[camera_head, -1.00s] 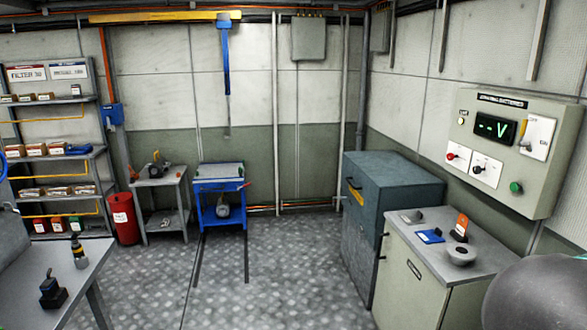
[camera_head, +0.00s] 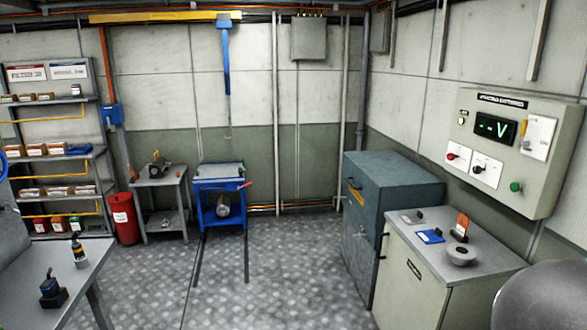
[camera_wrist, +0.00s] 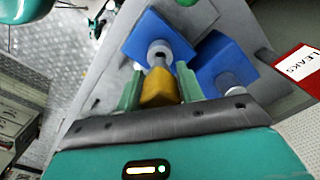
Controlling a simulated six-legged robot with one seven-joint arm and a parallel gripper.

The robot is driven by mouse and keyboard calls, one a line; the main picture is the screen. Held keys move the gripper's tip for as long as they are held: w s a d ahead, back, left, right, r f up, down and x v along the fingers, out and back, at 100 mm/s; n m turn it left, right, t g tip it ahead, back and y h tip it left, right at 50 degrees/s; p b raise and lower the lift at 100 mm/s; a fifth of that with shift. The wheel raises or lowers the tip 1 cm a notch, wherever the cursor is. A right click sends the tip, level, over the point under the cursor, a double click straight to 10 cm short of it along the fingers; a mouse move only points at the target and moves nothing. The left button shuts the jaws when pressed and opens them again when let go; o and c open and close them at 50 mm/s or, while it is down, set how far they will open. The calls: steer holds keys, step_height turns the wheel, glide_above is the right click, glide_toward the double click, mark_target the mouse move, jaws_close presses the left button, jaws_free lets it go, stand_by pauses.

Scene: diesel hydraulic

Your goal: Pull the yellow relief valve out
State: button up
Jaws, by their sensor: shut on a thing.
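The yellow relief valve (camera_wrist: 158,87) shows in the wrist view as a yellow block between my fingers. Its far end meets a grey round fitting (camera_wrist: 160,54) on a blue block (camera_wrist: 150,38). I cannot tell how deep the valve sits in the fitting. My gripper (camera_wrist: 160,80) has two green fingers, one on each side of the yellow valve, and is shut on it. The valve and my gripper do not show in the head view.
A second blue block (camera_wrist: 220,62) with a grey fitting stands close on the right. A red and white "LEAKS" sign (camera_wrist: 299,68) is farther right. In the head view, a cabinet (camera_head: 440,236) with small parts stands at the right; the middle floor (camera_head: 260,280) is clear.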

steer(key=shift+r, duration=0.1)
steer(key=shift+r, duration=1.95)
